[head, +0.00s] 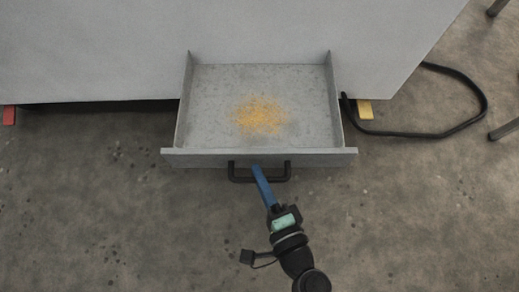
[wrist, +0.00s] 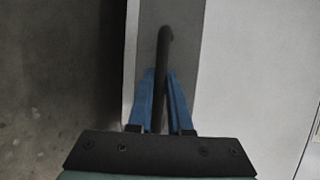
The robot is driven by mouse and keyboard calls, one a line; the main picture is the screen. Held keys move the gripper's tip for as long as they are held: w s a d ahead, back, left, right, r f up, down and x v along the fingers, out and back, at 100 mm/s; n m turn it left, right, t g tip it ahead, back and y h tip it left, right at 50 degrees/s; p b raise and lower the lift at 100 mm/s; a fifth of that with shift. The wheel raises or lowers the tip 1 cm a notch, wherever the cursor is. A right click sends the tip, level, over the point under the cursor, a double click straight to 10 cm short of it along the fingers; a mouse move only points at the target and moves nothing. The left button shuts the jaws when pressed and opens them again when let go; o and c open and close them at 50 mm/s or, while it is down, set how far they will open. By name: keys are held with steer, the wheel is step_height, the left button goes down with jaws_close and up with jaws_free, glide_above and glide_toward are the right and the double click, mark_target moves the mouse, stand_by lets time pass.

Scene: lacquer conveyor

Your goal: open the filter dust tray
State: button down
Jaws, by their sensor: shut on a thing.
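The filter dust tray (head: 210,105) is a grey metal drawer that sticks out from the base of a large light grey cabinet. It stands open, and a patch of yellow-orange dust (head: 260,117) lies on its floor. A black bar handle (head: 281,178) is fixed to its front panel. My gripper (head: 257,171) has blue fingers and is at the middle of the handle. In the wrist view the two blue fingers (wrist: 160,100) are shut on the dark handle bar (wrist: 164,55), one on each side of it.
The grey cabinet (head: 110,50) fills the back, with a dark gap under it. A red block (head: 9,116) and a yellow block (head: 365,110) sit at its base. A black cable (head: 480,95) loops on the floor at right. Dark legs (head: 505,128) stand far right. The concrete floor in front is clear.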

steer(key=shift+s, duration=1.8)
steer(key=c, duration=0.8)
jaws_free()
steer(key=shift+c, duration=0.2)
steer(key=p+v, duration=0.5)
steer(key=v, duration=0.8)
steer(key=shift+p, duration=0.4)
